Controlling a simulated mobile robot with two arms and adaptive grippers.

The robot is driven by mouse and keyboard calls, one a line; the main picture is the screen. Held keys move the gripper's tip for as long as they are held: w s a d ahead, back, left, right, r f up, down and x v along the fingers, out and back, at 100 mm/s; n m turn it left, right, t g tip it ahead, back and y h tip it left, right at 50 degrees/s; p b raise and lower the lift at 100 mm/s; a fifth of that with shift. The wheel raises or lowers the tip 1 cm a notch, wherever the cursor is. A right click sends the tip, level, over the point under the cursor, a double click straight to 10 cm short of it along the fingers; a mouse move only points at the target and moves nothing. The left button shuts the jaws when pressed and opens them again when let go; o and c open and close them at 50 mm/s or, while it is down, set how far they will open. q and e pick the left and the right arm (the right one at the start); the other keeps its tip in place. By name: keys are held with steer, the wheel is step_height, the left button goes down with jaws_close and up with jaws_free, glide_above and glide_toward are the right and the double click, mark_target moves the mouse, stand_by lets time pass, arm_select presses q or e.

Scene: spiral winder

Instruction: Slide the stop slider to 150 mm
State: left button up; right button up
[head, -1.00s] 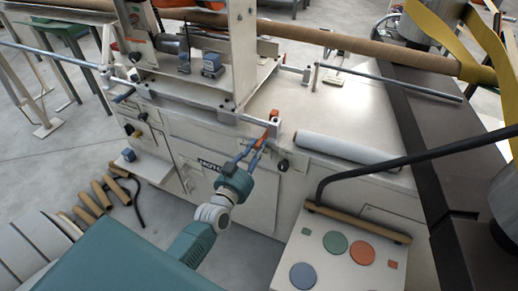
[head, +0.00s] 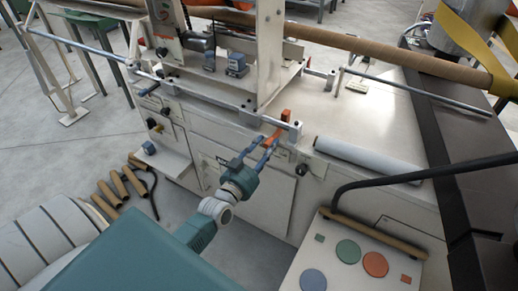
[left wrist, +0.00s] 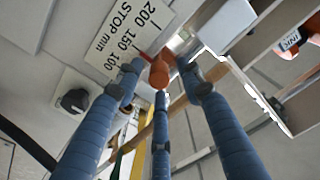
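The stop slider shows as an orange piece (head: 272,140) on the front of the winder, below the end of a grey rail. In the left wrist view its round orange knob (left wrist: 158,73) sits between my blue fingers. A white scale plate (left wrist: 125,35) beside it reads STOP mm with 100, 150 and 200; I cannot tell which mark the slider is at. My left gripper (head: 255,153) reaches up to the slider. Its fingers stand apart around the knob, with small gaps showing; firm contact is not visible. My right gripper is not in view.
A black knob (left wrist: 74,101) sits beside the scale. A grey roll (head: 368,165) lies on the machine top, right of the slider. A panel with coloured discs (head: 348,250) stands at lower right under a black bent bar (head: 420,174). Brown tubes (head: 105,196) lie at left.

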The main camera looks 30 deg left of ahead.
arm_select(q)
steer(key=s, duration=1.1)
steer(key=shift+s+d, duration=0.2)
steer(key=shift+d, duration=0.15)
steer(key=s+d+f+g, duration=0.2)
steer(key=s+f+g, duration=0.15)
steer(key=f, duration=0.85)
steer(key=s+d+f+g+h, duration=0.1)
steer(key=s+d+f+g, duration=0.3)
steer(key=f, duration=0.7)
steer(key=s+a+f+g, duration=0.15)
steer(key=s+f, duration=0.45)
steer(key=f, duration=0.6)
steer(key=s+d+f+g, duration=0.1)
steer(key=s+f+g, duration=0.1)
steer(key=s+f, duration=0.3)
steer(key=s+d+f+g, duration=0.2)
steer(key=s+f, duration=0.3)
steer(key=s, duration=0.7)
steer(key=s+d+f+g, duration=0.1)
steer(key=s+f+g, duration=0.3)
steer(key=s+f, duration=0.2)
steer(key=shift+s+d+n, duration=0.2)
steer(key=shift+s+n, duration=0.1)
steer(key=shift+s, duration=0.95)
